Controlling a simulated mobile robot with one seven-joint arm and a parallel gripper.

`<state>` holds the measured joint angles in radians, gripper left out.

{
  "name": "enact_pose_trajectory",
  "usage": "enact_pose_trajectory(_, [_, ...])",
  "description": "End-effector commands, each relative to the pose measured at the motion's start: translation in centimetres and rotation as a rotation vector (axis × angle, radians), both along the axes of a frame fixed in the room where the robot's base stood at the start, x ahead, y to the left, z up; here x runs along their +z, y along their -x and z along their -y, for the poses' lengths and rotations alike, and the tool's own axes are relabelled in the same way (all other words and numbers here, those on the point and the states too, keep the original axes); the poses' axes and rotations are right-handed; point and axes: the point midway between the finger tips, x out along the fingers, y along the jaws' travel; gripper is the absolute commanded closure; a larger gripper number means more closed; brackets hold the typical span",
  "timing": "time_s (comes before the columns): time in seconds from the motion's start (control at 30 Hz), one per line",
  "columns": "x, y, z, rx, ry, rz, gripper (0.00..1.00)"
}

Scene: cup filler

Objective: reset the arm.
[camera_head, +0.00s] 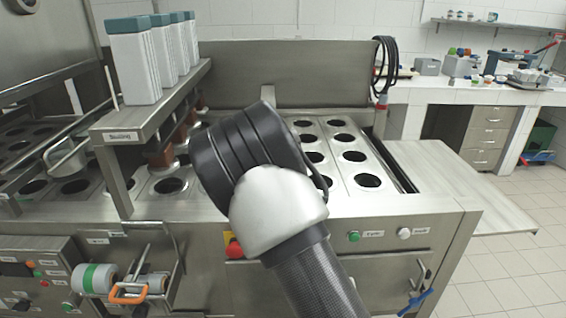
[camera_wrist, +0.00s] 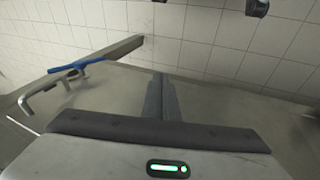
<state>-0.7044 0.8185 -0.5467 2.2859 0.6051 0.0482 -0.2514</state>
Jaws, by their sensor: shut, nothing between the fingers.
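My arm shows large in the middle of the head view, with a black ribbed joint, a silver elbow cover and a dark textured link running down past the bottom edge. It stands in front of the steel cup machine (camera_head: 300,62) and covers part of its top and front. My gripper is not visible in the head view. In the wrist view my gripper (camera_wrist: 158,78) has its two dark fingers together, with nothing between them. The gripper body with a green light fills the bottom of that view.
A blue-handled valve (camera_head: 415,303) sits low on the machine's right front; a blue handle (camera_wrist: 80,65) also shows at the wrist view's left. Green-topped white containers (camera_head: 133,65) stand on the raised shelf. A red knob (camera_head: 234,247) is beside my arm. Tiled floor at right is open.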

Motion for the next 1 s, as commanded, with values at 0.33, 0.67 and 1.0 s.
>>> enact_pose_trajectory(0.33, [15.8,0.8,-7.0,-0.002,-0.419,0.039,1.0])
enact_pose_trajectory(0.67, [30.0,6.3,-5.2,0.096,-0.473,0.173,1.0])
enact_pose_trajectory(1.0, [35.7,11.9,-2.0,0.111,-0.352,0.276,1.0])
